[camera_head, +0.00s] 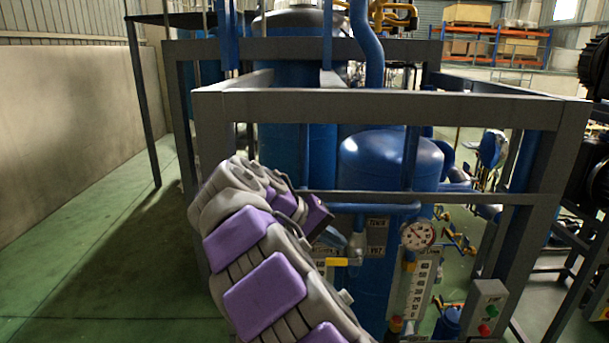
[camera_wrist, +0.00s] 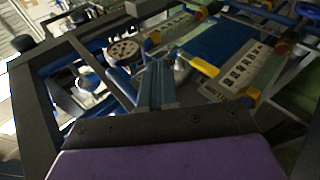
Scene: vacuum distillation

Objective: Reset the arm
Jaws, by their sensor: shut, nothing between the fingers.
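My gripper (camera_wrist: 156,86) shows in the wrist view as two blue-grey fingers pressed together, with nothing between them. My arm, with its purple panels and grey joints, rises from the bottom of the head view and bends right toward the front of the blue distillation rig. In the head view the fingertips are hard to make out against the pipes. The rig's round pressure gauge (camera_head: 418,235) and white level scale (camera_head: 413,287) stand right of my arm. In the wrist view, the gauge (camera_wrist: 123,49) is left of the fingers and a level scale (camera_wrist: 241,72) is right.
A grey steel frame (camera_head: 390,106) surrounds the blue tank (camera_head: 388,160), its bars close to my arm. A yellow valve handle (camera_head: 336,262) is just right of my arm. A button box (camera_head: 487,308) is at lower right. Green floor (camera_head: 115,270) lies open at left.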

